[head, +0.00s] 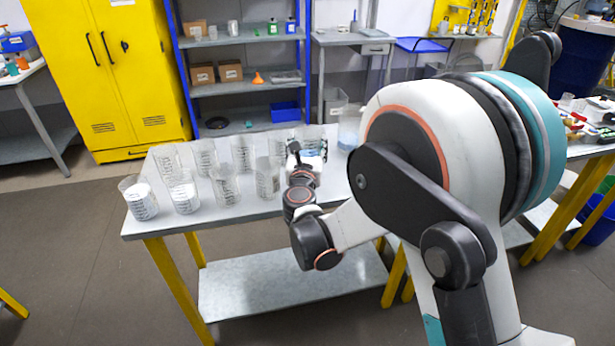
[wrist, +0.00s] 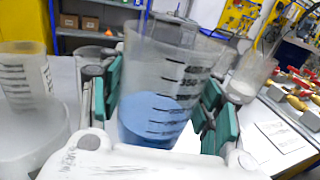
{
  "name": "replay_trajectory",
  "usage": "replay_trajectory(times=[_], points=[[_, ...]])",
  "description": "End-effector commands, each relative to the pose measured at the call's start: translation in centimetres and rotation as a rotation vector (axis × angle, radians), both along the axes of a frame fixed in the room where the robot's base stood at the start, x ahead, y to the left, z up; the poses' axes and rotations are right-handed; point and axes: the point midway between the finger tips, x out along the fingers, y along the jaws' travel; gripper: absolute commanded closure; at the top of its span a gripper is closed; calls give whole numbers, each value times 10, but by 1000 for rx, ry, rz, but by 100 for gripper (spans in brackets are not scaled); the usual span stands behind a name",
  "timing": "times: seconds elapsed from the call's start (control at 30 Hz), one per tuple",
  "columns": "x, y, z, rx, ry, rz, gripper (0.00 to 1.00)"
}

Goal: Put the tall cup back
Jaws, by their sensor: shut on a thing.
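My gripper (wrist: 162,92) is shut on a tall clear graduated cup (wrist: 172,62) with blue contents, its green pads on either side of it. In the wrist view the cup looks slightly tilted. In the head view my gripper (head: 297,150) is over the right part of the grey table (head: 240,222), and its wrist hides most of the held cup (head: 314,163). Whether the cup's base touches the table cannot be told.
Several clear graduated cups stand in rows on the table, including a front-left one (head: 140,198) with white contents. Another cup (head: 348,132) stands behind my arm. A blue shelf rack (head: 238,87) and yellow cabinet (head: 105,75) stand behind. The table's front strip is clear.

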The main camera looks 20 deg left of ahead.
Motion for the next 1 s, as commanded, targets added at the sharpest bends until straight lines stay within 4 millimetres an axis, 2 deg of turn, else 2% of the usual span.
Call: replay_trajectory(times=[0.03,0.1,0.43,0.67,1.0], points=[[1,0,-14,0,0,0,76],[0,0,-26,0,0,0,76],[0,0,-48,0,0,0,76],[0,0,-80,0,0,0,76],[0,0,-83,0,0,0,76]])
